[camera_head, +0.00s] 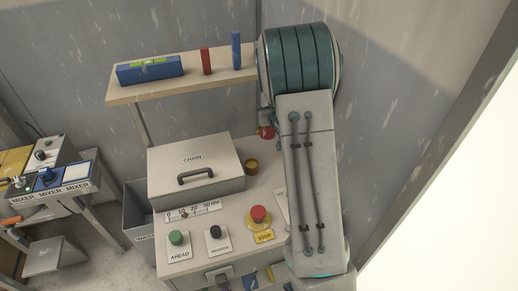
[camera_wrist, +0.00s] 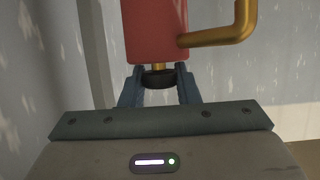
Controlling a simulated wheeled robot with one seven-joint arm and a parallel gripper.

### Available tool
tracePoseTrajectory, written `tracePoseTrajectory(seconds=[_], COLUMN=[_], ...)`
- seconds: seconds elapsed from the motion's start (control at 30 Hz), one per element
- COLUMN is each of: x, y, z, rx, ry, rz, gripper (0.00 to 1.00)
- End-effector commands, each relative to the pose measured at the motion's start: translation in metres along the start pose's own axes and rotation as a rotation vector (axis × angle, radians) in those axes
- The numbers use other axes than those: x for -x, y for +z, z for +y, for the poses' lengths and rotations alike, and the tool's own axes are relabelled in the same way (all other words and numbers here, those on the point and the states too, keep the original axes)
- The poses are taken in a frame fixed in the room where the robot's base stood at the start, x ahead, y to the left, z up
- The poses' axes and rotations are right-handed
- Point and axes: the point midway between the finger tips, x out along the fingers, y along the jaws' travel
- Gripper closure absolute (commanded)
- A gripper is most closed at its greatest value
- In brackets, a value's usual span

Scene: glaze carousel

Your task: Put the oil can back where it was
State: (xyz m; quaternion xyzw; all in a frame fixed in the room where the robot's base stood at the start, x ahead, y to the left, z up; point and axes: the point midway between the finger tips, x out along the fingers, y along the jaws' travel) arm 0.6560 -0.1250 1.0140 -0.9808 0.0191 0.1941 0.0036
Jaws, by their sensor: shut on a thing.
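The oil can shows large in the wrist view as a red body (camera_wrist: 155,30) with a bent brass tube on its right side. A short brass stem and a dark round knob sit at its near end. My gripper (camera_wrist: 160,88) has its two blue-grey fingers on either side of that knob and is shut on it. In the head view a small red part (camera_head: 265,131), seemingly the oil can, shows beside my arm above the cabinet top; my arm hides the rest and the gripper.
A small brass-coloured round cup (camera_head: 251,166) stands on the cabinet top (camera_head: 259,187), right of the CHAIN box (camera_head: 196,168). Buttons, including red STOP (camera_head: 259,214), are in front. A shelf (camera_head: 190,87) behind holds a blue level, a red block and a blue block.

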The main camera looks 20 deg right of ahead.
Motion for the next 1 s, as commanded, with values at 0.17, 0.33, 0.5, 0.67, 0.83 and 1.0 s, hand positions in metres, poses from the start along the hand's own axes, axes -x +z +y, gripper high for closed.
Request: tracePoseTrajectory(seconds=[0.17,0.33,0.5,0.67,0.83,1.0], x=[-0.018,-0.026,-0.028,-0.031,-0.043,-0.051], y=[-0.007,-0.013,-0.017,-0.011,0.018,0.037], z=[-0.011,-0.019,-0.021,-0.023,-0.024,-0.023], rx=[0.067,0.121,0.152,0.164,0.163,0.166], ry=[-0.162,-0.289,-0.364,-0.394,-0.398,-0.396], rz=[0.004,0.005,0.005,0.002,-0.002,0.001], gripper=[1.0,1.0,1.0,1.0,1.0,1.0])
